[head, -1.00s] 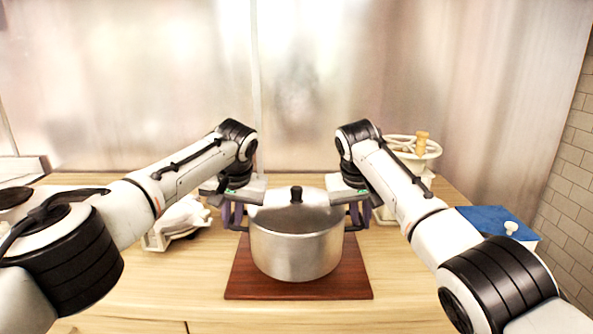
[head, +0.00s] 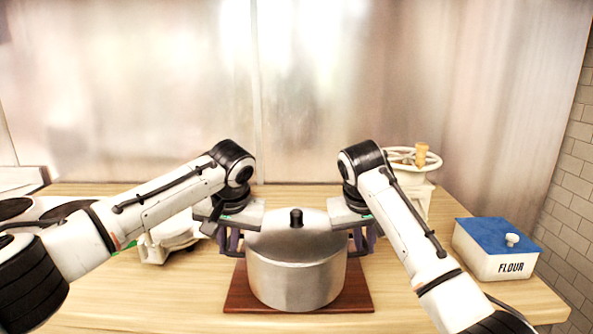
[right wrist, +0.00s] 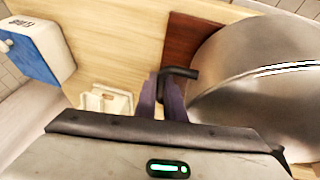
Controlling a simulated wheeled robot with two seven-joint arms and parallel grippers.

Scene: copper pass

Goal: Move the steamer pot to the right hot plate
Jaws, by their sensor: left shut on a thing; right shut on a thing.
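The steamer pot (head: 296,272), a lidded silver pot with a black knob, stands upright over the dark red board (head: 360,297); I cannot tell whether it touches it. My left gripper (head: 235,243) is shut on the pot's left handle, and my right gripper (head: 363,240) is shut on the right handle. In the right wrist view the purple fingers (right wrist: 168,98) close around the black right handle (right wrist: 182,73) beside the pot (right wrist: 255,85). Two dark discs, apparently the left hot plate (head: 14,207) and right hot plate (head: 68,209), lie at the far left, partly hidden by my left arm.
A white flour box (head: 497,264) with a blue lid stands at the right. A white device with a wheel and wooden handle (head: 421,155) stands behind my right arm. A white object (head: 155,246) stands left of the pot. A metal wall closes off the back.

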